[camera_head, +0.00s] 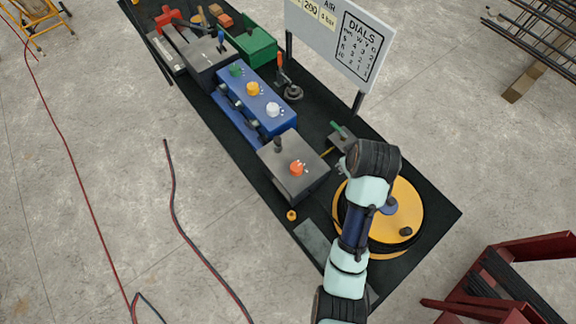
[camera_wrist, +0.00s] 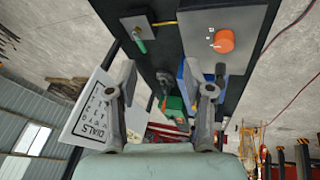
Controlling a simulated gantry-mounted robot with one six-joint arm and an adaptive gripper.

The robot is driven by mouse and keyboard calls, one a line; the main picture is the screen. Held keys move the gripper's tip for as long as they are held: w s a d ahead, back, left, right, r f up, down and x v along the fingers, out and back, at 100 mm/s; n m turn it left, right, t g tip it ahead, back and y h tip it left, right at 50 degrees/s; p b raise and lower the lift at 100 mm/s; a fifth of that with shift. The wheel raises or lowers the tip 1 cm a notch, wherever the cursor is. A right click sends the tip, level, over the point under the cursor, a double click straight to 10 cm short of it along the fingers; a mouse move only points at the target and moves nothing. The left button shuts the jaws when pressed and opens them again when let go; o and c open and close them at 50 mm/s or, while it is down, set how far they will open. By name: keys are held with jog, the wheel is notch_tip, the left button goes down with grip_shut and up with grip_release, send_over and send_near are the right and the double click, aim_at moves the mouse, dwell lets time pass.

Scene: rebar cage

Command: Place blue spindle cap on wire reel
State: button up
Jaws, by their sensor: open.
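The wire reel (camera_head: 412,190) is a round yellow disc on a dark base at the near right end of the black table in the head view. A blue round piece that looks like the spindle cap (camera_head: 389,206) sits at the reel's middle, partly hidden by my arm. I cannot tell how well it is seated. My gripper (camera_wrist: 168,76) is open in the wrist view, with nothing between its fingers. It points away from the reel, toward the row of boxes. In the head view my wrist largely hides it. Neither reel nor cap shows in the wrist view.
A grey box with an orange dial (camera_head: 297,168) stands left of the reel; the dial also shows in the wrist view (camera_wrist: 223,41). A green-handled valve (camera_head: 340,136) is behind it. A blue box (camera_head: 255,100) and the dials sign (camera_head: 340,35) stand farther back.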

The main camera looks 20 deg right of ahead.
jog(key=s+a+r+m+t+y, duration=0.1)
jog(key=a+r+t, duration=0.3)
jog(key=a, duration=0.9)
jog(key=s+a+r+t+y, duration=0.1)
jog(key=a+r+t, duration=0.3)
jog(key=a+r, duration=0.6)
jog(key=a, duration=0.3)
jog(key=shift+r+m, duration=0.15)
jog(key=shift+m, duration=0.25)
